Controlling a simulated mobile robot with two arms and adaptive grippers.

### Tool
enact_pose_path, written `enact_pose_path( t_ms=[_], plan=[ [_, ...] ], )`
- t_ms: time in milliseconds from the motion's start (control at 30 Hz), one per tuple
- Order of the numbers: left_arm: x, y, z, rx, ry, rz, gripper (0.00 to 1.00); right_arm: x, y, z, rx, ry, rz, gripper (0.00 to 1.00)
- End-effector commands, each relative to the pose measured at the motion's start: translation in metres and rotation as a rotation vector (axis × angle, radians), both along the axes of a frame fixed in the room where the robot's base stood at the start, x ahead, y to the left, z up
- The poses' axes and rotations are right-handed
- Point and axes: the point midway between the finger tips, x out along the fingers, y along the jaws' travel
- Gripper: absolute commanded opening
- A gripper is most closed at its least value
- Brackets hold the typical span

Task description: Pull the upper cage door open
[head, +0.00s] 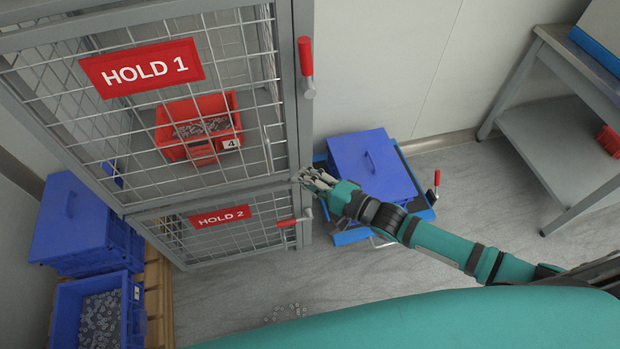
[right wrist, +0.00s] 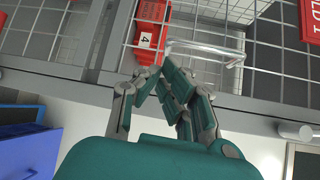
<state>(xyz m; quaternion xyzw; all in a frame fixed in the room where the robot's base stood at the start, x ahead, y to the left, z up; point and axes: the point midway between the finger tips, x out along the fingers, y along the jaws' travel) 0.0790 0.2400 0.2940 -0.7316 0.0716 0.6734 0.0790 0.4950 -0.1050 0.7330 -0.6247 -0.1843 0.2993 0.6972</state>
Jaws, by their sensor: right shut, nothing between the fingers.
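The upper cage door (head: 75,125) is a grey wire-mesh panel with a red HOLD 1 sign (head: 142,68). It looks closed or nearly so. Its pale bar handle (head: 267,150) stands near the right edge and also shows in the right wrist view (right wrist: 205,51). A red lever (head: 306,68) stands upright on the post beside the door. My right gripper (head: 308,178) is shut and empty near the door's lower right corner. In the right wrist view its fingertips (right wrist: 160,78) lie just below the handle's left end in the picture, not around it. My left gripper is out of view.
Behind the mesh is a red bin (head: 197,128) marked 4. The HOLD 2 door (head: 180,232) is below, its red lever (head: 294,220) lying sideways. A blue lidded box (head: 372,165) stands right of the cage, blue crates (head: 85,225) left. Floor in front is mostly clear.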

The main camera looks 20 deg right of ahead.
Motion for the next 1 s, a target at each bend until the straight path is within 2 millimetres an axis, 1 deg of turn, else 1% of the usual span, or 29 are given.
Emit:
enact_pose_path(
  t_ms=[33, 200, 400, 567, 800, 1000],
  plan=[
    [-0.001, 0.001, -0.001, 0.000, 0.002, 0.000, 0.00, 0.009, 0.007, -0.001, 0.001, -0.003, 0.000, 0.00],
    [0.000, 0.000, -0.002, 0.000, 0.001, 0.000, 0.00, 0.032, 0.027, -0.005, -0.002, -0.003, -0.001, 0.00],
    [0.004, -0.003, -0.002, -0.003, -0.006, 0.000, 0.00, 0.048, 0.040, -0.008, -0.003, -0.001, -0.001, 0.00],
    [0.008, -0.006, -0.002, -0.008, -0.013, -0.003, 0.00, 0.052, 0.044, -0.009, -0.003, 0.000, -0.001, 0.00],
    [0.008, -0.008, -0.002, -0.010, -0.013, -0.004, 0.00, 0.051, 0.043, -0.009, -0.004, 0.000, -0.001, 0.00],
    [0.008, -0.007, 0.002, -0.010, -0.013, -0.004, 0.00, 0.046, 0.043, -0.008, -0.002, 0.003, -0.010, 0.00]
  ],
)
